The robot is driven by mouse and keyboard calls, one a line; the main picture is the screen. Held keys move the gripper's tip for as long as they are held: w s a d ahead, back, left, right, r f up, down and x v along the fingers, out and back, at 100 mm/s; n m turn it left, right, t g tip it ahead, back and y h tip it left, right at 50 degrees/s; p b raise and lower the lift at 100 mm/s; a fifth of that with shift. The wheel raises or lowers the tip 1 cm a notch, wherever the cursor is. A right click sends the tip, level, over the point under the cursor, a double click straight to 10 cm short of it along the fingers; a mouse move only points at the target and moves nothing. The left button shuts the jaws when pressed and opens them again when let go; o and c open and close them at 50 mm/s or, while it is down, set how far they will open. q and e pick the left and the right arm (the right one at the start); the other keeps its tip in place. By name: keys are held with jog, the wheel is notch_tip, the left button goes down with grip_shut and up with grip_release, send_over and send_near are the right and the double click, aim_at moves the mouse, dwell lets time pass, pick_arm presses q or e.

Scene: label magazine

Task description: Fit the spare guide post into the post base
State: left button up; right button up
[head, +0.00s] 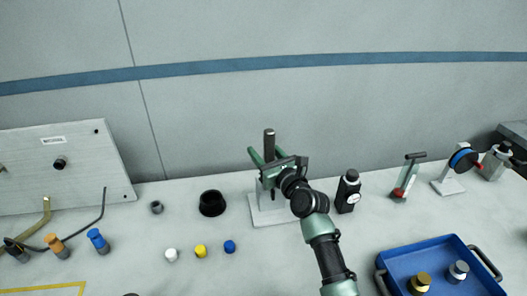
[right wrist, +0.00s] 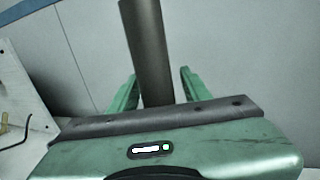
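A dark grey upright post (head: 269,136) rises above my right gripper (head: 267,155), over a white stand (head: 257,215) on the bench. The post also shows in the right wrist view (right wrist: 149,50), leaning slightly in the picture. The green fingers of my right gripper (right wrist: 160,92) stand apart on either side of the post, with a narrow gap visible on both sides. The post's lower end is hidden behind the gripper, so I cannot tell how it meets the stand. A black round cup-like base (head: 212,204) sits left of the stand. My left gripper is not in view.
A black bottle-like item (head: 348,191) stands close right of my right gripper. A blue tray (head: 398,264) is at the front right. A wall panel (head: 95,165) stands at the left.

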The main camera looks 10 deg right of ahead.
jog(key=shift+r, duration=0.1)
jog(key=v, duration=1.2)
jog(key=shift+r, duration=0.35)
jog(key=shift+o, duration=0.4)
